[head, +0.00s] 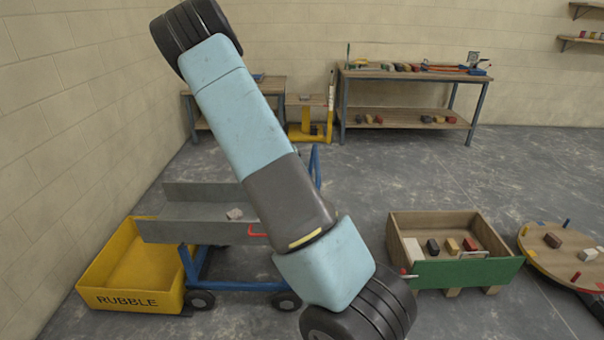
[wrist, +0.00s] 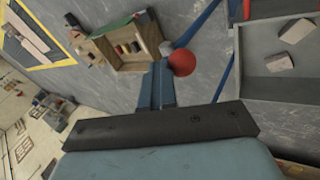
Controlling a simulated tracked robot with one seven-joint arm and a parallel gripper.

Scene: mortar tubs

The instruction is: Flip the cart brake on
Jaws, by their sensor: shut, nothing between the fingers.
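The cart has a grey tray (head: 195,227) on a blue frame (head: 240,285) with black wheels, left of centre in the head view. The tray's wall also shows at the right of the wrist view (wrist: 285,88). A red ball knob (wrist: 182,62), seemingly the brake lever's, shows in the wrist view, with a blue bar behind it. My gripper (wrist: 160,66) is shut and empty, its tips just left of the knob in the picture; I cannot tell whether they touch. My arm hides the cart's right end and the knob in the head view. The brake's setting is unclear.
A yellow rubble bin (head: 88,288) stands left of the cart. Stones (head: 235,214) lie in the tray, and a red handle (head: 258,234) is on its side. A wooden crate with a green front (head: 455,272) stands right. Workbenches (head: 410,74) line the back.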

